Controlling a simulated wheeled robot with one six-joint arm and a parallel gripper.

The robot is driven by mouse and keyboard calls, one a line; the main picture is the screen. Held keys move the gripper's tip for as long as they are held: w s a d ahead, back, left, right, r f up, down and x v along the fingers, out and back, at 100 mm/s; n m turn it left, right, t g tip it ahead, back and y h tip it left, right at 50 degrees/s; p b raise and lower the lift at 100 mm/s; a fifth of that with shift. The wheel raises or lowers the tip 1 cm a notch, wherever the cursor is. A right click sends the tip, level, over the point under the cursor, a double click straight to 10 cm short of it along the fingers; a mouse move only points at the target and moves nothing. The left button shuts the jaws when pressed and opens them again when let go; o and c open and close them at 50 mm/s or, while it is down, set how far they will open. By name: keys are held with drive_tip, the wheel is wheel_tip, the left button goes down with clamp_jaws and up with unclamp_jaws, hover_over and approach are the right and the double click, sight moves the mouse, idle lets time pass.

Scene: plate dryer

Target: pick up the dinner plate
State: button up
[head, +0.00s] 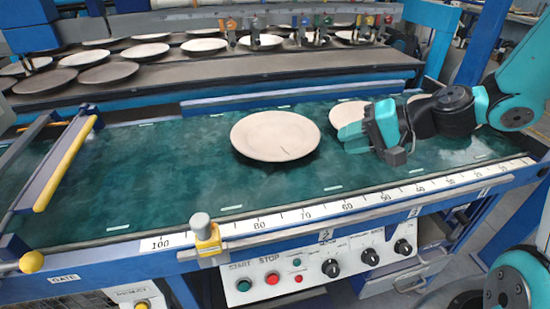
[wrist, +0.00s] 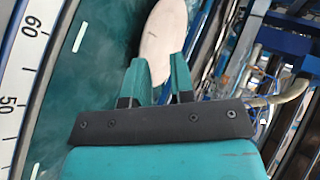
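A large cream plate (head: 275,136) lies flat on the green belt, near its middle. A second, smaller-looking cream plate (head: 347,113) lies to its right, partly hidden behind my gripper (head: 356,136). I cannot tell which one the task calls the dinner plate. My gripper is low over the belt, to the right of the large plate and in front of the second plate. In the wrist view, my two teal fingers (wrist: 157,68) are apart with nothing seen held between them. A pale plate (wrist: 164,38) shows just beyond the fingertips there; whether they touch it is unclear.
A dark rack (head: 180,75) at the back carries several plates. A yellow-edged gate bar (head: 66,165) crosses the belt's left end. A ruler rail (head: 290,214) with a yellow stop (head: 207,241) runs along the front, above a control panel (head: 310,270). The belt's left half is clear.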

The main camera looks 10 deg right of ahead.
drive_tip(key=d+f+m+t, duration=0.1)
drive_tip(key=d, duration=0.1)
drive_tip(key=w+d+f+m+t+b, duration=0.1)
drive_tip(key=d+f+m, duration=0.1)
drive_tip(key=d, duration=0.1)
drive_tip(key=w+d+f+m+t, duration=0.1)
drive_tip(key=d+f, duration=0.1)
drive_tip(key=shift+w+d+t+h+b, duration=0.15)
drive_tip(key=shift+w+t+h+b, duration=0.05)
drive_tip(key=shift+t+h+b, duration=0.2)
approach(310, 145)
drive_tip(key=shift+m, duration=0.3)
drive_tip(key=x, duration=0.4)
drive_tip(key=shift+p, duration=0.4)
drive_tip(key=shift+f+p+x, duration=0.2)
drive_tip(key=shift+p+x, duration=0.15)
drive_tip(key=shift+x, duration=2.75)
drive_tip(key=shift+s, duration=0.15)
clamp_jaws()
drive_tip(key=shift+r, duration=0.1)
